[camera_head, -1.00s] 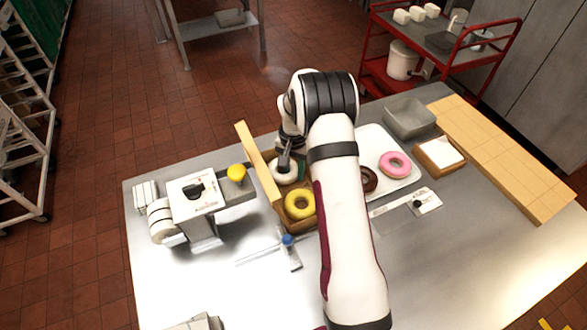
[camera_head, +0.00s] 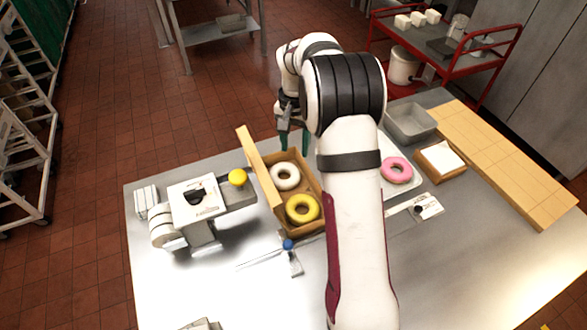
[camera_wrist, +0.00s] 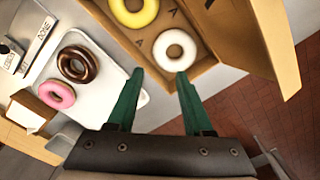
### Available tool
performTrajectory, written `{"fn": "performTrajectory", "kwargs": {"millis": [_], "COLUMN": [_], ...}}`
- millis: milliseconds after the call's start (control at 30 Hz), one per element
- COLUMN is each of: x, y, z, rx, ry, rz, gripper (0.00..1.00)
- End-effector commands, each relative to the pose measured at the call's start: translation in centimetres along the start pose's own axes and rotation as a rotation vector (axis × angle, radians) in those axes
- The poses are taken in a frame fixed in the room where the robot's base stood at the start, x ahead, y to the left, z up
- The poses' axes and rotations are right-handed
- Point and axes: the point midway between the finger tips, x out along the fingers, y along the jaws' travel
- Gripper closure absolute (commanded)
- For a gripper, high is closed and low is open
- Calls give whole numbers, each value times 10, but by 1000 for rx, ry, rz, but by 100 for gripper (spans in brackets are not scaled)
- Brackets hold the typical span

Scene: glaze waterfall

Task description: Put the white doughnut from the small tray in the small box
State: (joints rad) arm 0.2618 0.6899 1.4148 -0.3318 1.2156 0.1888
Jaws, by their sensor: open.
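The white doughnut (camera_head: 285,177) lies in the small cardboard box (camera_head: 290,231), behind a yellow doughnut (camera_head: 302,208). Both also show in the wrist view, the white one (camera_wrist: 175,50) beside the yellow one (camera_wrist: 134,8). The box lid stands open on its left side. My gripper (camera_head: 294,143) is open and empty, above the back end of the box, apart from the white doughnut. Its green fingers (camera_wrist: 155,98) show spread in the wrist view. The small tray (camera_wrist: 112,68) holds a chocolate doughnut (camera_wrist: 78,64) and a pink doughnut (camera_wrist: 57,95). My arm hides much of the tray in the head view.
A grey bin (camera_head: 410,122), a small box with white paper (camera_head: 440,157) and a wooden board (camera_head: 500,158) lie on the right. The steel table's front left is fairly clear.

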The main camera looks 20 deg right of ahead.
Motion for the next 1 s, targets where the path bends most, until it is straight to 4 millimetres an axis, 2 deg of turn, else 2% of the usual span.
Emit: {"fn": "performTrajectory", "kwargs": {"millis": [133, 167, 233, 267, 300, 367, 400, 500, 600, 733, 1000], "x": [-9, -17, -45, -59, -75, -96, -106, -109, -99, -89, -88], "y": [0, 0, 3, 6, 12, 27, 40, 76, 104, 120, 121], "z": [6, 14, 48, 69, 99, 150, 187, 266, 315, 340, 341], "rx": [-7, -14, -45, -63, -89, -133, -162, -232, -278, -304, -304], "ry": [0, -2, -9, -14, -24, -38, -50, -77, -99, -111, -114], "rz": [-3, -6, -19, -26, -36, -52, -63, -88, -105, -113, -112], "gripper": [49, 49, 49, 49, 49, 49, 49, 49, 49, 49, 49]}}
